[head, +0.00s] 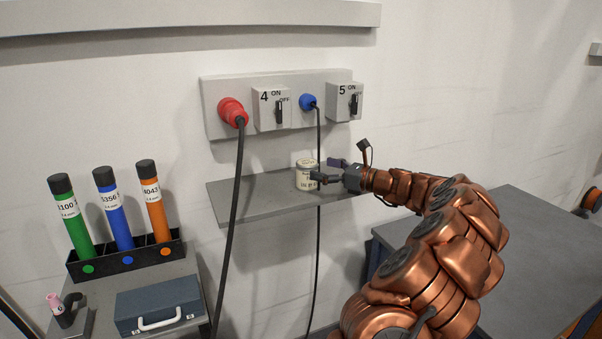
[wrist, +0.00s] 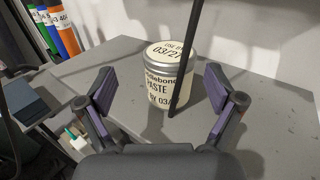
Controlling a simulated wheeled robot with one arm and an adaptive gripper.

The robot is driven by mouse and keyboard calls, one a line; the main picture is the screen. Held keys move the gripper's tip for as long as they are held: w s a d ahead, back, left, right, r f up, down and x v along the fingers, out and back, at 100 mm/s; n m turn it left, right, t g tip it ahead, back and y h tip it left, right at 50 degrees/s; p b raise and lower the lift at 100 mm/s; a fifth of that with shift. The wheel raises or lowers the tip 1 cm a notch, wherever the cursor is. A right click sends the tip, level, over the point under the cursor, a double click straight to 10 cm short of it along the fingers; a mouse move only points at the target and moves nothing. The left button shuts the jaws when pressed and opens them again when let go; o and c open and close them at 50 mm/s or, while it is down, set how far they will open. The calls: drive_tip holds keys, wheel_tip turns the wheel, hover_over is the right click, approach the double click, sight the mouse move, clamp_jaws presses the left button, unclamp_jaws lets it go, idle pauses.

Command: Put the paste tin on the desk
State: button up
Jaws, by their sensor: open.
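The paste tin (head: 306,176) is a cream jar with a printed label, upright on a grey wall shelf (head: 245,196). In the wrist view the tin (wrist: 158,90) shows its lid and the word PASTE. My gripper (head: 326,170) is open at the tin's right side in the head view. In the wrist view my gripper (wrist: 172,95) has its two purple-padded fingers apart, one to each side of the tin's near face, with gaps visible. A grey desk top (head: 500,250) at the right, partly hidden by my arm, may be the desk.
A black cable (head: 318,235) hangs from the blue plug (head: 307,101) and crosses before the tin in the wrist view. A thick cable (head: 235,190) hangs from the red plug (head: 231,110). At lower left are a tube rack (head: 125,262) and a blue case (head: 160,303).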

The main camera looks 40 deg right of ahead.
sight(298, 161)
drive_tip(key=shift+w+d+f+h, duration=0.15)
drive_tip(key=shift+w+d+h, duration=0.2)
drive_tip(key=shift+d, duration=0.15)
drive_tip(key=shift+w, duration=0.35)
drive_tip(key=shift+p+x, duration=1.15)
drive_tip(key=shift+x, duration=2.35)
drive_tip(key=c, duration=1.5)
